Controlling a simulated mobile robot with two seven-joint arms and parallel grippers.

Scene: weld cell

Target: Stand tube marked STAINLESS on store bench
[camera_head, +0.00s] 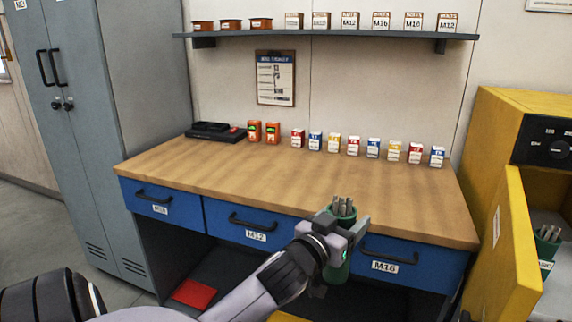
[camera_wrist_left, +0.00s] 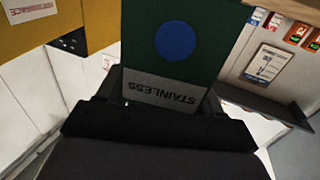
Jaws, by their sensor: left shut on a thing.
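The green tube (camera_head: 337,271) holds several grey rods that stick out of its top. My left gripper (camera_head: 345,225) is shut on it in front of the bench's front edge, near the drawer marked M16. In the left wrist view the tube (camera_wrist_left: 172,75) fills the upper middle, with a blue dot and a label (camera_wrist_left: 165,90) reading STAINLESS, seen upside down. The tube looks roughly upright in the head view. The store bench (camera_head: 300,180) has a wooden top and blue drawers. My right gripper is in neither view.
Small boxes (camera_head: 353,146) line the back of the bench top, with orange devices (camera_head: 263,132) and a black case (camera_head: 215,131) at the back left. The front and middle of the top are clear. A yellow cabinet with its door (camera_head: 510,250) open stands right, holding another green tube (camera_head: 546,246).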

